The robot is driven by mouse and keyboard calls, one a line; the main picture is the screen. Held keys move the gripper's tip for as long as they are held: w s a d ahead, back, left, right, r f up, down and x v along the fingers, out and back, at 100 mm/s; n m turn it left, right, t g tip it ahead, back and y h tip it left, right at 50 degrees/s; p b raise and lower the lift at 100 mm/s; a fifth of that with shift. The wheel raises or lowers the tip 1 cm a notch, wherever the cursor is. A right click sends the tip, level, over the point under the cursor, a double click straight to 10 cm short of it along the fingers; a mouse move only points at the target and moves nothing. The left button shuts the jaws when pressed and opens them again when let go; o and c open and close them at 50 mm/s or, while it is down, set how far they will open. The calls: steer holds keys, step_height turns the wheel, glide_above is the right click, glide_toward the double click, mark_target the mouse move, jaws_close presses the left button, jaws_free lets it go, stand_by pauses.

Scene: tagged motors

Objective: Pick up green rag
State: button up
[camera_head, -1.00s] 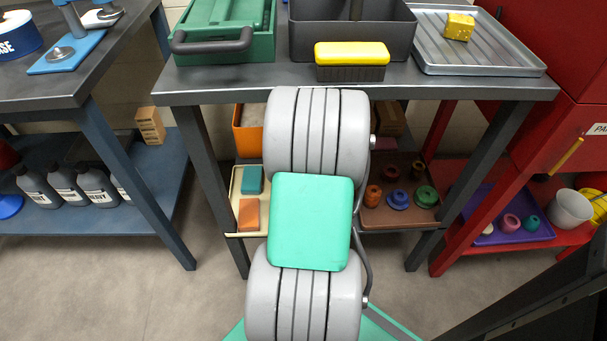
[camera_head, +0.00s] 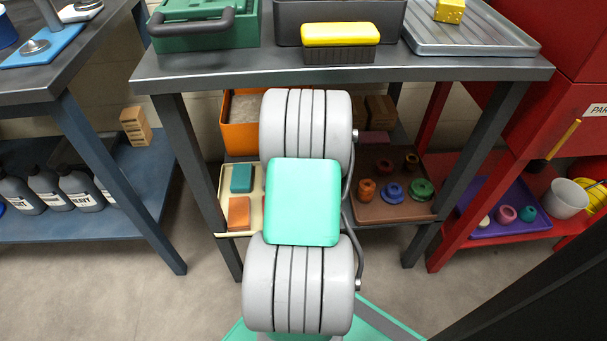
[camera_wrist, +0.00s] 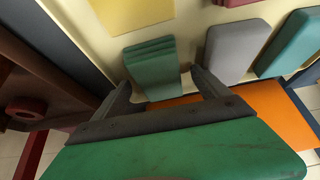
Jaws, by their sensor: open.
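The green rag (camera_wrist: 152,68) is a folded, layered dark green cloth lying on the cream tray (camera_wrist: 195,15) in the wrist view. My gripper (camera_wrist: 160,84) is open, its two dark fingers pointing at the tray on either side of the rag's near end. Nothing is held between them. Whether the fingers touch the rag or tray is unclear. In the head view the cream tray (camera_head: 225,187) is on the lower shelf under the middle table; my arm hides its right part, my gripper and the rag.
Beside the rag lie a yellow block (camera_wrist: 135,14), a grey block (camera_wrist: 236,50) and a teal block (camera_wrist: 292,45). An orange bin (camera_head: 238,137) stands behind the tray. A brown tray (camera_head: 385,210) with rings is to its right. The table edge (camera_head: 340,80) overhangs the shelf.

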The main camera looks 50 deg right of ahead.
steer(key=shift+f, duration=0.1)
steer(key=c, duration=1.5)
